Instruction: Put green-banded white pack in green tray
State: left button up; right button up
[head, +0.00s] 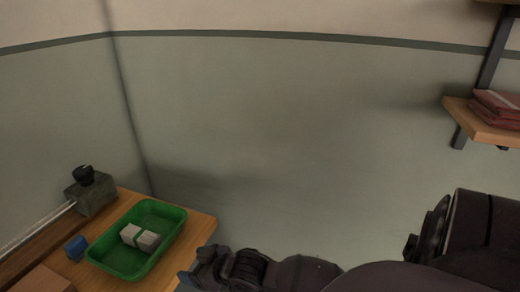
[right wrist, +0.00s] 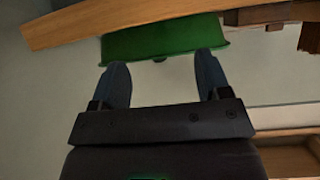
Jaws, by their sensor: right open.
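The green tray (head: 110,262) lies on the wooden table at the lower left of the head view. The white pack with a green band (head: 140,238) lies inside the tray, on its floor. My right gripper (head: 187,278) is in front of the tray, to its right, near the table edge. In the right wrist view the gripper (right wrist: 163,80) is open, with nothing between its two fingers. The green tray (right wrist: 160,40) shows just beyond the fingertips there. The pack is not visible in that view. My left gripper is not in view.
A blue block (head: 76,248) lies left of the tray. A grey block with a black knob (head: 90,190) stands at the back left of the table. A brown box (head: 42,280) is at the lower left. A wall shelf (head: 485,125) holding red folded items is at right.

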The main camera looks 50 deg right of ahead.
jog(key=s+d+f+h, duration=0.1)
jog(key=s+f, duration=0.2)
jog(key=s, duration=0.3)
jog(key=s+f+m+g+h, duration=0.1)
jog(key=s+f, duration=0.2)
jog(key=s, duration=0.4)
jog(key=s+d+f+m+h, duration=0.1)
jog(key=s+f, duration=0.3)
jog(key=s, duration=0.2)
jog(key=shift+s+d+h+p, duration=0.25)
jog(key=shift+d+h+p, duration=0.1)
jog(key=shift+h, duration=0.05)
